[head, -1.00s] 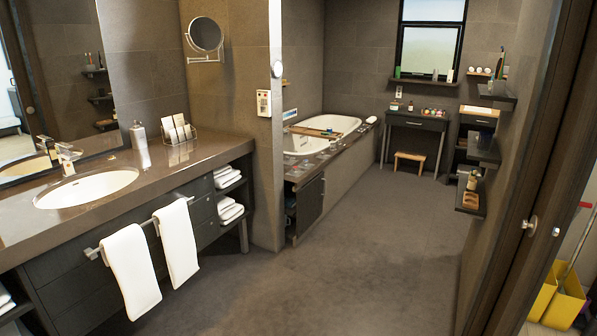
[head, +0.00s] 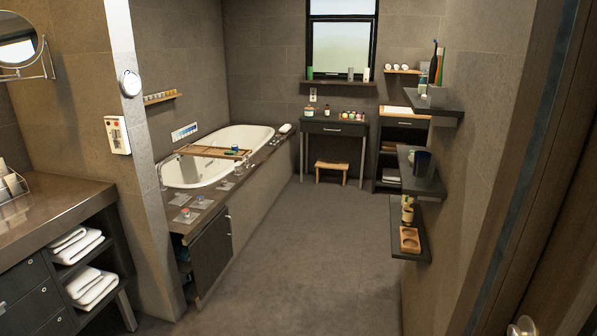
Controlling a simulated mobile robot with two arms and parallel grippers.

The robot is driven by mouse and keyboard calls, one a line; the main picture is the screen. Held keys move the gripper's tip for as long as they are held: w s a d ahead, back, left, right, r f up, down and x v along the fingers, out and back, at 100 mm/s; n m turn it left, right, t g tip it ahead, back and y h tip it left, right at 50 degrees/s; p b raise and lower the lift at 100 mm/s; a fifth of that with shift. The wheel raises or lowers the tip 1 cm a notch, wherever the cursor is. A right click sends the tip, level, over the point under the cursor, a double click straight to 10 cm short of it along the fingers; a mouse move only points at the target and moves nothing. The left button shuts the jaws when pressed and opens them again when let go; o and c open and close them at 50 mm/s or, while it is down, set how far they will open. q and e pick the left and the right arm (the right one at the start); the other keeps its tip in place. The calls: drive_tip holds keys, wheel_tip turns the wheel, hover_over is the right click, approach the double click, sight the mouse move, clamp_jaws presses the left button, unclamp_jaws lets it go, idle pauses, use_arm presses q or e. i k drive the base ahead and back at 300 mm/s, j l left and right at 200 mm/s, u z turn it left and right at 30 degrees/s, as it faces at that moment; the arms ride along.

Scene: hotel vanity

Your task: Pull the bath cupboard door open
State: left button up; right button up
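The bath cupboard door (head: 211,255) is a dark panel at the near end of the bath surround, low in the left middle of the head view. A small light handle (head: 229,220) shows near its upper right edge. A dark gap with shelf contents shows at its left side, so the door looks partly ajar, though how far I cannot tell. The white bathtub (head: 235,137) sits in the surround above and behind it. Neither of my grippers is in view.
The vanity counter (head: 48,210) with towel shelves stands at the left, beside a wall pillar (head: 140,190). Wall shelves (head: 432,188) jut out at the right. The grey floor (head: 300,260) between is clear.

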sight(210, 252)
drive_tip(key=i, duration=2.1)
